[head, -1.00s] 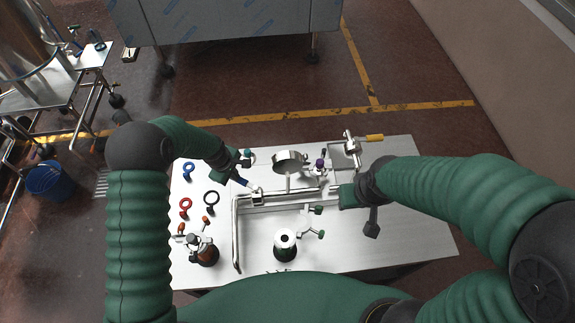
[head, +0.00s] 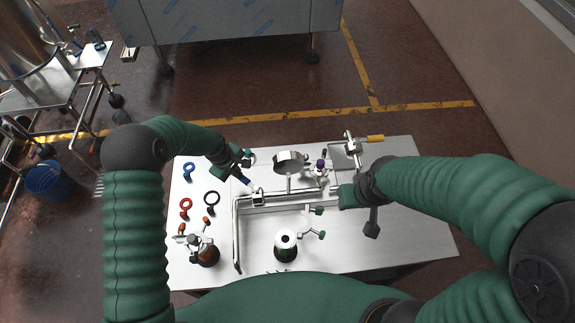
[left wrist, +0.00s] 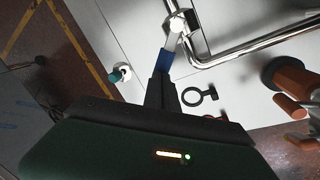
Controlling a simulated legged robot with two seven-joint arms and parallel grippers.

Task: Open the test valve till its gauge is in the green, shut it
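A blue-sleeved lever (head: 245,182) joins a metal pipe fitting (head: 257,195) at the left end of the pipework. The sleeve also shows in the left wrist view (left wrist: 164,61). My left gripper (head: 238,171) is at the sleeve's free end, its dark fingers (left wrist: 160,88) in line with it. The finger gap is not clear. A round metal housing (head: 290,158), gauge-like, stands on a stem behind the pipe; no dial or green zone is readable. My right gripper (head: 342,196) is by the pipe's right end, its fingertips unclear.
A yellow-handled fitting (head: 375,138) is at the back right and a purple knob (head: 320,163) near the housing. A green-handled part (head: 320,234), a black-and-white cylinder (head: 285,245) and a brown bottle (head: 208,256) stand in front. Coloured rings (head: 186,203) lie left. The right front tabletop is clear.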

